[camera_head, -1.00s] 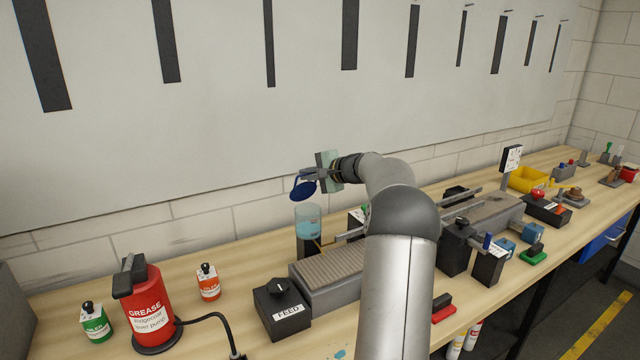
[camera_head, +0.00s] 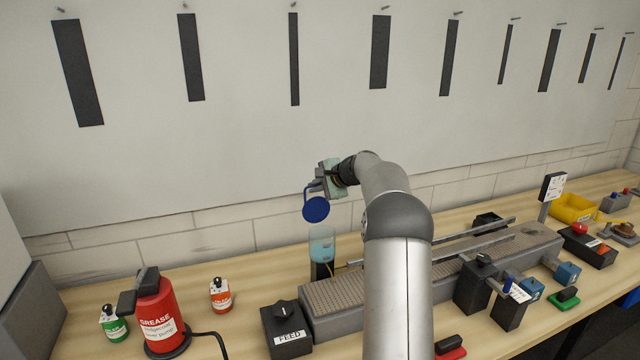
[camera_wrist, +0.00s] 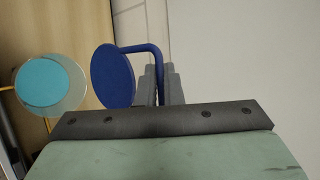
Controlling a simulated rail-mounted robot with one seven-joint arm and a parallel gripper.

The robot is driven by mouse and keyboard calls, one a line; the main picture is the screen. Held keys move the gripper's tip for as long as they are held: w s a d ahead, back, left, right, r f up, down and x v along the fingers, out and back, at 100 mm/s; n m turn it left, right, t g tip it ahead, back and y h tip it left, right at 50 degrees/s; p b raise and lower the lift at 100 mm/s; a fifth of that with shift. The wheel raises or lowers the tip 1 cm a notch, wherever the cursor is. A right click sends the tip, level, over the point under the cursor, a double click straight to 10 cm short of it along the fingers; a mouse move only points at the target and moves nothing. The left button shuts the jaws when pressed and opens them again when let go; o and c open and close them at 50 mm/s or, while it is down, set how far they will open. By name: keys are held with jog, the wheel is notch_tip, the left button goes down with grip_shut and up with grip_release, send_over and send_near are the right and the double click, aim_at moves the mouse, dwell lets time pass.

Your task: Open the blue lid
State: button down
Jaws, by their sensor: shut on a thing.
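The blue lid (camera_head: 316,209) is a round disc with a bent blue handle. My gripper (camera_head: 316,186) is shut on the handle and holds the lid in the air, above and apart from the clear cylinder (camera_head: 322,245) with light blue contents. In the wrist view the lid (camera_wrist: 113,76) is beside the open top of the cylinder (camera_wrist: 50,86), and its handle runs between the fingers of my gripper (camera_wrist: 160,85). The lid is tilted, with its flat face towards the head camera.
A ribbed conveyor (camera_head: 350,292) runs right from the cylinder, with a FEED box (camera_head: 287,328) at its near end. A red grease pump (camera_head: 160,315), an orange bottle (camera_head: 221,296) and a green bottle (camera_head: 114,324) stand at left. The wall is close behind my gripper.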

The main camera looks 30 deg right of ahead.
jog(key=c, duration=1.6)
grip_release()
jog(key=b+v, duration=0.5)
jog(key=v, duration=1.2)
jog(key=shift+s+r, duration=0.2)
